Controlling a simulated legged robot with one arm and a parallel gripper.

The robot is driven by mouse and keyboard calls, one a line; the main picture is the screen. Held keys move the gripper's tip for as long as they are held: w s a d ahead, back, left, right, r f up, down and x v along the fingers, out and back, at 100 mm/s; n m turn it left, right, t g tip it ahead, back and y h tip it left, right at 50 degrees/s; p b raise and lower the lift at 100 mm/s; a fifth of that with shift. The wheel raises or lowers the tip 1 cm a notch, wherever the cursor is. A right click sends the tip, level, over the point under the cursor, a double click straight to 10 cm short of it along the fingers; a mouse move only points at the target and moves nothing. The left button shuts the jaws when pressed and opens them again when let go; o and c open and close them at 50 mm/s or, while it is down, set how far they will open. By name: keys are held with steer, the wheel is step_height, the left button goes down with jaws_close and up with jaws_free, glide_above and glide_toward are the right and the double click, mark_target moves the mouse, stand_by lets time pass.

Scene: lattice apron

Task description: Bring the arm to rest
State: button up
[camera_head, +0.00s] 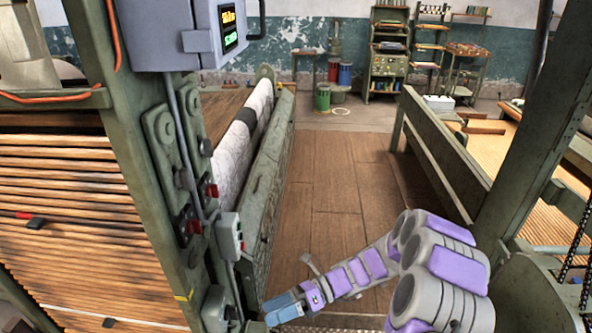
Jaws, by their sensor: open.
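My arm, grey with purple pads, comes in from the lower right of the head view and reaches down and left over the wooden floor. My gripper (284,308) is at its far end, near the bottom of the picture, with blue on its end. It is open, and I see nothing held in it. It is just right of the foot of the green machine post (135,120); whether it touches the post or a box there, I cannot tell.
A grey control box (180,35) with a lit display hangs on the post. A roll of pale cloth (245,140) lies behind it. A green rail (440,160) bounds the plank aisle (335,190) on the right. Bins (322,97) and a shelf unit (388,55) stand at the back.

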steer(key=s+r+n+g+h, duration=0.2)
steer(key=s+r+n+h, duration=0.2)
steer(key=s+r+n, duration=0.25)
steer(key=s+d+r+n+t+h, duration=0.3)
steer(key=s+d+n+h, duration=0.2)
steer(key=s+d+n, duration=0.3)
steer(key=s+d+r+n+t+h, duration=0.3)
steer(key=s+d+n+h, duration=0.3)
steer(key=s+d+n, duration=0.2)
steer(key=s+d, duration=0.2)
steer(key=shift+s+d+r, duration=0.25)
steer(key=shift+d+r, duration=0.05)
steer(key=shift+d, duration=0.05)
stand_by(0.9)
